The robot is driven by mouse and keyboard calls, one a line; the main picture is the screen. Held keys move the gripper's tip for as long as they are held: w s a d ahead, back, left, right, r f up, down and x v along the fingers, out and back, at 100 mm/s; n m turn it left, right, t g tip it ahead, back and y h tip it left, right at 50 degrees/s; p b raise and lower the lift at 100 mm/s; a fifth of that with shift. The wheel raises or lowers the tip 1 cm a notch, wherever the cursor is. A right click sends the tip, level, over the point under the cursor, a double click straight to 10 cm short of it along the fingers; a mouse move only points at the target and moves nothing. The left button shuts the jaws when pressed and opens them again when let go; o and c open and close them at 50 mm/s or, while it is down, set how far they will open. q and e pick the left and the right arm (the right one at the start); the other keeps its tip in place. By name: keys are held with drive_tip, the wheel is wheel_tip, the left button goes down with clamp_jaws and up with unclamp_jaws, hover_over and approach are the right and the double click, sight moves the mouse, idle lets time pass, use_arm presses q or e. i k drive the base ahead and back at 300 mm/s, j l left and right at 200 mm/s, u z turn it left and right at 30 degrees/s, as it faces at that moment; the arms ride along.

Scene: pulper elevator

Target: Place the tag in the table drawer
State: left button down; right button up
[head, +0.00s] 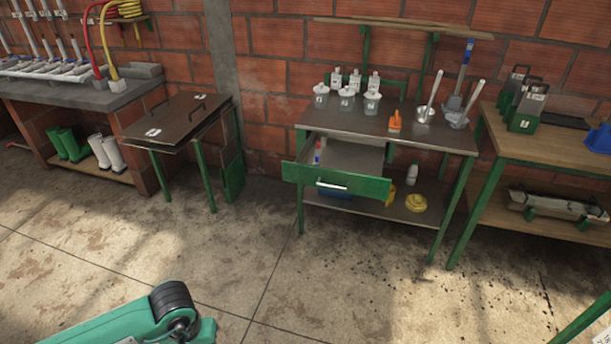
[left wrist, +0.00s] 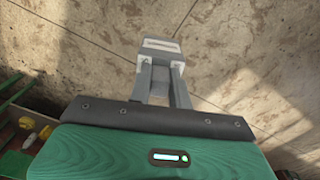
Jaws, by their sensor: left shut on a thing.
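The table drawer (head: 336,186) is pulled open at the front left of the metal-topped table (head: 440,137); its green front has a light handle. Small items show inside its left part, and free floor of the drawer shows beside them. My left gripper (left wrist: 161,60) is shut on a small grey piece with a pale face, which looks like the tag (left wrist: 160,44). It is held over the concrete floor, apart from the drawer. In the head view only part of my left arm shows at the bottom left, and the gripper is out of frame. My right gripper is not seen.
A small dark table (head: 175,118) stands left, a wooden bench (head: 550,145) right. The floor before the drawer is clear.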

sight(350, 158)
drive_tip(key=i+j+z, duration=0.15)
drive_tip(key=i+z, duration=0.2)
drive_tip(key=i, duration=0.15)
drive_tip(key=i+j+z, duration=0.75)
drive_tip(key=i, duration=0.2)
